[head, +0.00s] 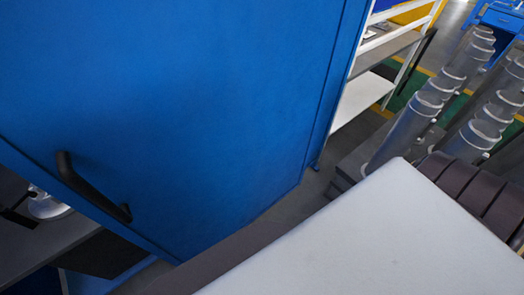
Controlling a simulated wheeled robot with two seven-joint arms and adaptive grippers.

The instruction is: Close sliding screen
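The sliding screen (190,90) is a large blue panel filling the left and upper middle of the head view. A black bar handle (92,188) is fixed near its lower left edge. Left of that edge there is an open gap, with a grey surface (45,245) and a small white, rounded object (47,206) beside a dark part. Most of what lies behind the screen is hidden. Neither of my grippers can be made out in this view, and nothing is seen touching the handle.
A pale flat-topped block (385,245) fills the lower right, close to the screen. Behind it are dark ribbed parts (470,190) and clear ringed columns (430,100). A white shelf rack (365,95) stands beyond the screen's right edge. A narrow strip of grey floor shows between.

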